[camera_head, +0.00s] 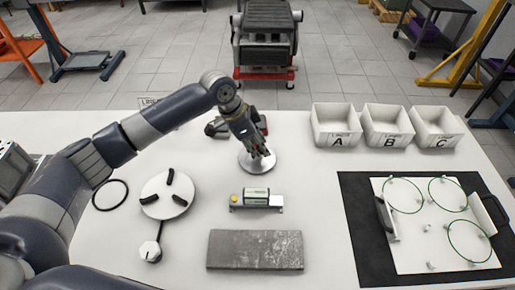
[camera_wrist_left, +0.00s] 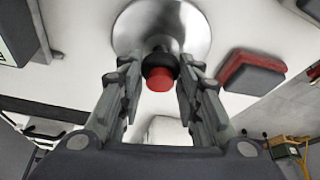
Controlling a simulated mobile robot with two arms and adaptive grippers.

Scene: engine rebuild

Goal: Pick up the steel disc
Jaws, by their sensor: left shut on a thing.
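The steel disc (camera_head: 258,164) is a shiny round plate near the back middle of the white table. In the left wrist view the disc (camera_wrist_left: 190,25) shows a black stem with a red knob (camera_wrist_left: 160,78) at its centre. My left gripper (camera_head: 259,152) is over the disc from above. In the left wrist view its fingers (camera_wrist_left: 160,68) stand on both sides of the knob and are shut on it. I cannot tell whether the disc rests on the table or is slightly off it. My right gripper is not in view.
White bins (camera_head: 336,139) stand at the back right. A round white fixture (camera_head: 167,208) is at left, a black mat (camera_head: 357,225) at right.

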